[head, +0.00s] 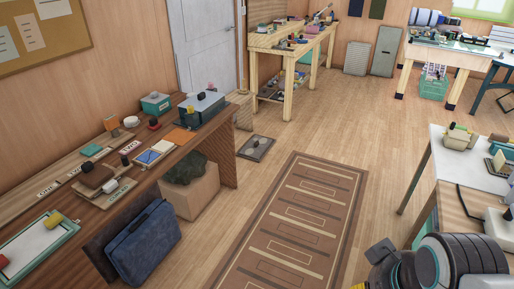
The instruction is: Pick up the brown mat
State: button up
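A large brown mat (262,226) lies flat on the wooden floor in the middle of the head view. It has a dark border and a pattern of pale and dark bars and rectangles. Its near end runs out of the bottom of the picture. A small brown flat thing (92,175) lies among the items on the left workbench; I cannot tell what it is. Dark, ribbed machine parts fill the bottom right corner and may be part of my arm. I cannot make out my gripper's fingers anywhere in view, and nothing is seen touching the mat.
A long workbench (222,128) with many small items runs along the left. A blue bag (145,243) and a cardboard box (190,197) stand beside it. A grey tile-like thing (256,148) lies beyond the mat. A white table (452,148) stands right. Bare floor surrounds the mat.

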aim_at(257, 146)
jog(key=i+u, duration=0.15)
jog(key=i, duration=0.4)
jog(key=i+z, duration=0.15)
jog(key=i, duration=0.45)
jog(key=i+z, duration=0.15)
jog(key=i, duration=0.45)
jog(key=i+j+z, duration=0.15)
jog(key=i, duration=0.45)
jog(key=i+z, duration=0.25)
jog(key=i, duration=1.55)
jog(key=i+j+u, duration=0.1)
jog(key=i+u, duration=0.3)
jog(key=i, duration=0.15)
jog(key=i+u, duration=0.4)
jog(key=i, duration=0.15)
jog(key=i+l+u, duration=0.4)
jog(key=i, duration=0.15)
jog(key=i+j+u, duration=0.1)
jog(key=i+u, duration=0.85)
jog(key=u, duration=3.4)
